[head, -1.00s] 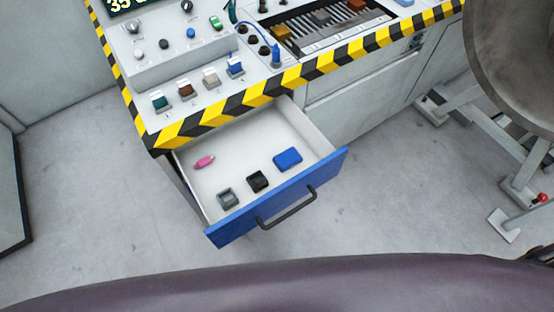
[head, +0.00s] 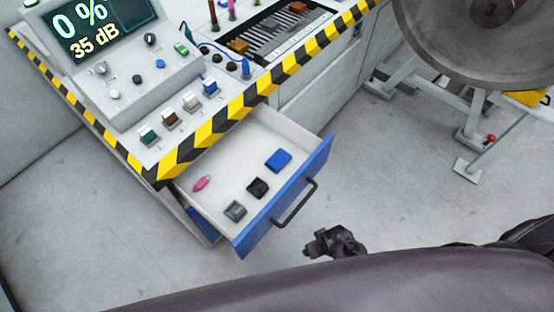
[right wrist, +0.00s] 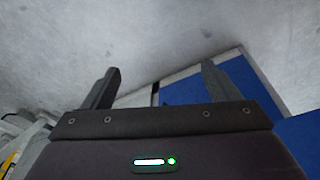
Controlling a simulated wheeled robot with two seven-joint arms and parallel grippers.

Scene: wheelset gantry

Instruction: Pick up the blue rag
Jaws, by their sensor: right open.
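The blue rag (head: 278,160) looks like a small flat blue block-shaped piece. It lies in the open drawer (head: 235,165), near the drawer's right end. My right gripper (head: 318,244) is in the head view, outside the drawer, below and to the right of its blue front. In the right wrist view the right gripper (right wrist: 158,85) has its two fingers wide apart with nothing between them. The rag cannot be made out in that view. My left gripper is not in view.
The drawer also holds a black piece (head: 257,187), a grey piece (head: 235,210) and a pink item (head: 201,183). The drawer's blue front has a dark handle (head: 295,203). A yellow-black striped edge (head: 225,117) overhangs the drawer. A large metal wheel (head: 470,50) stands at upper right.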

